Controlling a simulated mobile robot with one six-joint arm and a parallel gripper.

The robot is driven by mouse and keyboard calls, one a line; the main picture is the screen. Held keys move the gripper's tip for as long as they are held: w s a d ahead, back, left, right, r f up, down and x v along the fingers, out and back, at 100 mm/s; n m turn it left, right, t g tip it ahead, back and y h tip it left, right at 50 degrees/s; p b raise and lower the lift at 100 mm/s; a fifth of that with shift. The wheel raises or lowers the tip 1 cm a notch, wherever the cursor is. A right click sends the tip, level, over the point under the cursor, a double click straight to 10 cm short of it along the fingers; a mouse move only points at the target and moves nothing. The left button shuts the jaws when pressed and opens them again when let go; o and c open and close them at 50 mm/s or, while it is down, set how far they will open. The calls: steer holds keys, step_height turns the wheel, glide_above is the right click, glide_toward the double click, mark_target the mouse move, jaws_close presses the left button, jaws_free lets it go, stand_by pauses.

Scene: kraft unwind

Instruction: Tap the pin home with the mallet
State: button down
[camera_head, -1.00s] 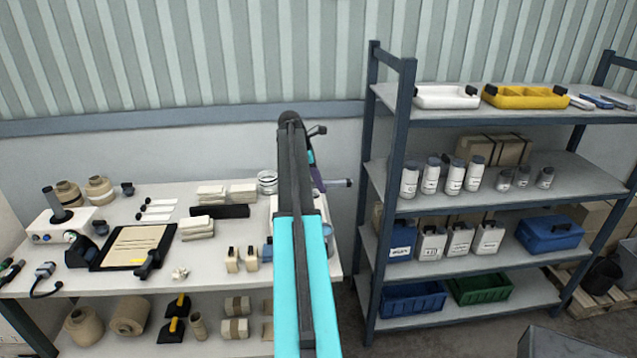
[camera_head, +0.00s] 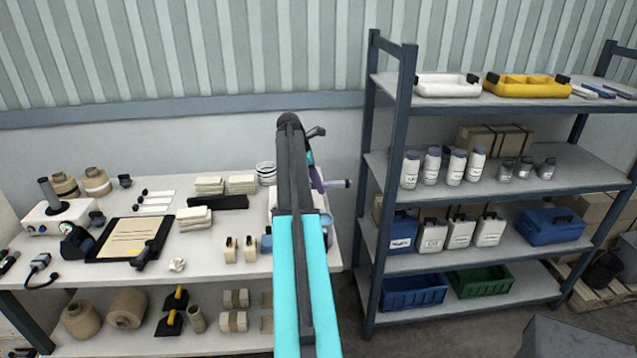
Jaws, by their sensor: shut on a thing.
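My arm (camera_head: 303,270) rises through the middle of the view. It covers the right part of the bench and hides my gripper, so I see no fingertips. I cannot make out the mallet or the pin. A pale block-like fixture at the bench's right end is mostly behind the arm.
The white bench (camera_head: 190,265) carries a clipboard (camera_head: 128,238), paper rolls (camera_head: 97,182), folded stacks (camera_head: 194,218) and small bottles (camera_head: 250,248). A metal rack (camera_head: 398,150) with trays, jars and bins stands close on the right. A grey box (camera_head: 567,338) is at the lower right.

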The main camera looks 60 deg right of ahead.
stand_by(0.4)
steer(key=shift+f, duration=1.5)
steer(key=shift+r, duration=0.1)
steer(key=shift+r+p, duration=0.7)
steer(key=shift+r, duration=0.65)
